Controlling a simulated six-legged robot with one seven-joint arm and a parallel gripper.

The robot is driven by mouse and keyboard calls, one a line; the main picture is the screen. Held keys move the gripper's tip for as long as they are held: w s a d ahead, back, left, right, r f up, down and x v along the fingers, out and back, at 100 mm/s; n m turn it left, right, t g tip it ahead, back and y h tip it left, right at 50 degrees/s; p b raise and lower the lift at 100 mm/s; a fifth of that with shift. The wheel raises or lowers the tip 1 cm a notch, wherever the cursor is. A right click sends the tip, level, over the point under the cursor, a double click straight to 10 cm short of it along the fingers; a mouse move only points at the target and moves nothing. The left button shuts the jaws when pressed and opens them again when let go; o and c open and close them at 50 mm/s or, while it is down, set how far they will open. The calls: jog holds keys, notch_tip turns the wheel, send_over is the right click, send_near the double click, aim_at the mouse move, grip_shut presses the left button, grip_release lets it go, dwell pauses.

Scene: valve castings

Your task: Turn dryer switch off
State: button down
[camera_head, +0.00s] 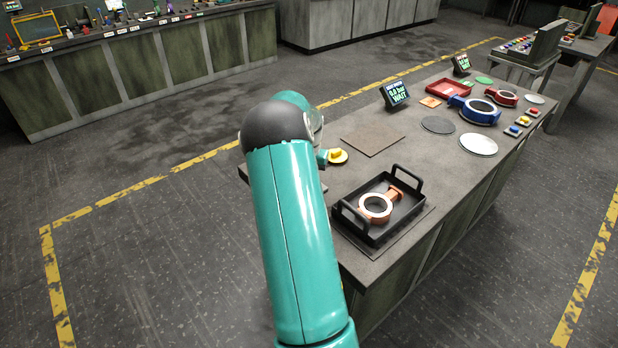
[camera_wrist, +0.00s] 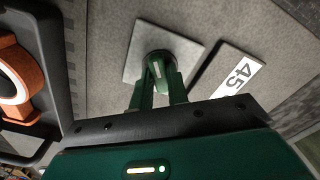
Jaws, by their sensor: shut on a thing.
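In the wrist view a round dark green switch knob (camera_wrist: 158,65) with a pale mark stands on a square light grey plate (camera_wrist: 190,47). The two fingers of my gripper (camera_wrist: 161,90) are shut on the knob. I cannot read from these frames whether the switch is on or off. In the head view my teal arm hides the gripper and the knob.
A black tray (camera_head: 352,222) with handles holds an orange ring-shaped casting (camera_head: 375,207); it also shows at the left of the wrist view. A yellow block (camera_head: 336,154), a brown mat (camera_head: 372,139), a blue casting (camera_head: 480,111) and a display reading WAIT (camera_head: 395,94) are on the bench.

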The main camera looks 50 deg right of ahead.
jog(key=n, duration=0.5)
jog(key=shift+n, duration=0.3)
jog(key=n, duration=0.5)
jog(key=shift+n, duration=0.3)
jog(key=c, duration=1.4)
grip_release()
jog(key=shift+o, duration=0.2)
notch_tip(320, 180, up, 14)
